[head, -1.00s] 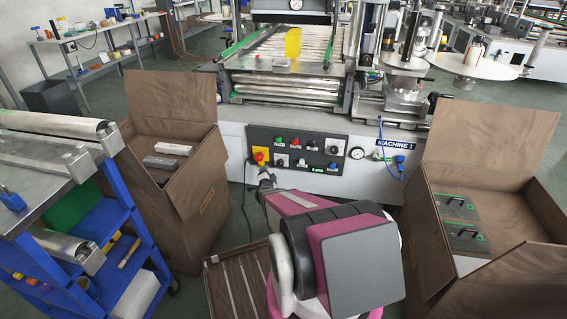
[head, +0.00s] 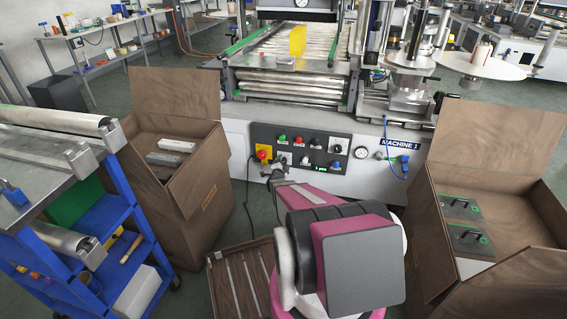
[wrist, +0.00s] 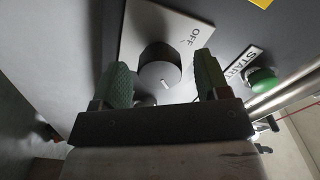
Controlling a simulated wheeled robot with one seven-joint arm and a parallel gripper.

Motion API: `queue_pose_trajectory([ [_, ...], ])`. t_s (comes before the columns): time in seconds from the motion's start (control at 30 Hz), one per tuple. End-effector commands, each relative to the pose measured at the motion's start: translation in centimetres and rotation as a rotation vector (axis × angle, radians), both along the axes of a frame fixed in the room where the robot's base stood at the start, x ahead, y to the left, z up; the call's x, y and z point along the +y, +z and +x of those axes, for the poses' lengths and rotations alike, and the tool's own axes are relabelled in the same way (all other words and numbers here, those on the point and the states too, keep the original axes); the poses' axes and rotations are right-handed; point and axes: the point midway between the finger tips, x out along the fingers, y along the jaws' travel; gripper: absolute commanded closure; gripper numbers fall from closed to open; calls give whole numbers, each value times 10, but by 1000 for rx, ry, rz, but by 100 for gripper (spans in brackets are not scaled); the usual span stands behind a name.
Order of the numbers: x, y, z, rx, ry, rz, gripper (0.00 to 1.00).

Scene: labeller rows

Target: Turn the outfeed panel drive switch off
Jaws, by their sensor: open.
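In the wrist view a dark round switch knob (wrist: 160,66) stands on a pale plate (wrist: 205,35) marked OFF. A short white mark shows on the lower part of its face, away from the OFF word. My gripper (wrist: 164,76) is open, with one green finger on each side of the knob and a gap on both sides. Part of the plate is hidden behind the fingers. In the head view my gripper (head: 279,172) is at the lower left of the dark control panel (head: 310,143) and partly hides the switches there.
A green button (wrist: 262,80) labelled START is right of the knob. On the panel, a red knob on a yellow plate (head: 263,152) sits left of my gripper. Open brown boxes stand at left (head: 185,190) and right (head: 437,235). A slatted crate (head: 222,290) lies below my arm.

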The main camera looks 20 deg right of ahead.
Motion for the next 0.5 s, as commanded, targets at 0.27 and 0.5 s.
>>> queue_pose_trajectory([
  [0.27, -9, 0, 13, 0, 0, 0, 31],
  [0.5, -9, 0, 13, 0, 0, 0, 61],
])
